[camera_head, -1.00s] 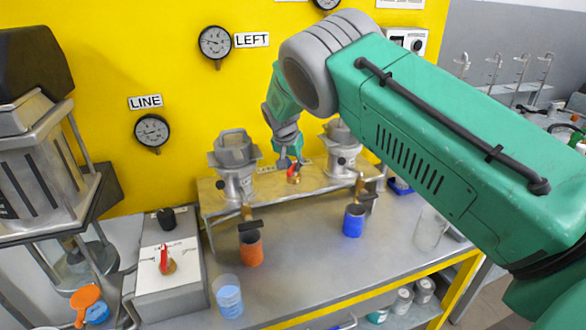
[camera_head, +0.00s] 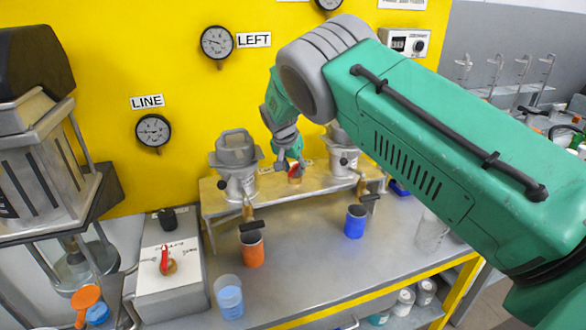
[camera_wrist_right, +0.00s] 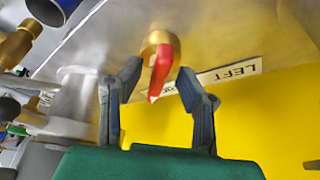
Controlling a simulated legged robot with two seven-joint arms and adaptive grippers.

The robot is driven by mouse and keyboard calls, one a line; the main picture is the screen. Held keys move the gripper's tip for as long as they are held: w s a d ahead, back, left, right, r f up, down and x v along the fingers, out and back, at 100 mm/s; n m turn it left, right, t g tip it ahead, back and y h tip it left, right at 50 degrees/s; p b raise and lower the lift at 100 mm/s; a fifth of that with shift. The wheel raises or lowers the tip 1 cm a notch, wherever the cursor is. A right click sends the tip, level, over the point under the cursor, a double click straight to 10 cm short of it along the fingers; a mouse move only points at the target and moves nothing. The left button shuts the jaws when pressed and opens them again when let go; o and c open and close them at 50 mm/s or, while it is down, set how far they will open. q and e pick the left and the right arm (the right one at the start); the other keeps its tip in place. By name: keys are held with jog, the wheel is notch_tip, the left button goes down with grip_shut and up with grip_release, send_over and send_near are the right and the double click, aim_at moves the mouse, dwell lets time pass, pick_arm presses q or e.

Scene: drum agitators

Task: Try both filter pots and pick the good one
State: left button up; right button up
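Two metal filter pots stand on a raised metal stand, the left pot (camera_head: 238,165) clear and the right pot (camera_head: 342,155) partly behind my arm. Between them is a valve with a red handle (camera_head: 294,170). My right gripper (camera_head: 289,165) is at this valve. In the right wrist view the fingers are apart (camera_wrist_right: 158,88), one on each side of the red handle (camera_wrist_right: 161,68) and brass valve body; I see no clear contact. An orange cup (camera_head: 252,250) stands below the left pot's spout and a blue cup (camera_head: 355,222) below the right one's. My left gripper is not in view.
A second red-handled valve (camera_head: 167,262) sits on a grey box at the left. A clear beaker of blue liquid (camera_head: 229,298) stands near the bench front. Gauges labelled LINE (camera_head: 153,131) and LEFT (camera_head: 217,43) hang on the yellow wall. The bench middle is clear.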

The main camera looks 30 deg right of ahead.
jog(key=shift+r, duration=0.2)
jog(key=shift+a+r, duration=0.1)
jog(key=shift+r, duration=0.25)
jog(key=v, duration=1)
jog(key=shift+a+r, duration=0.25)
jog(key=shift+a, duration=0.05)
jog(key=shift+s, duration=0.1)
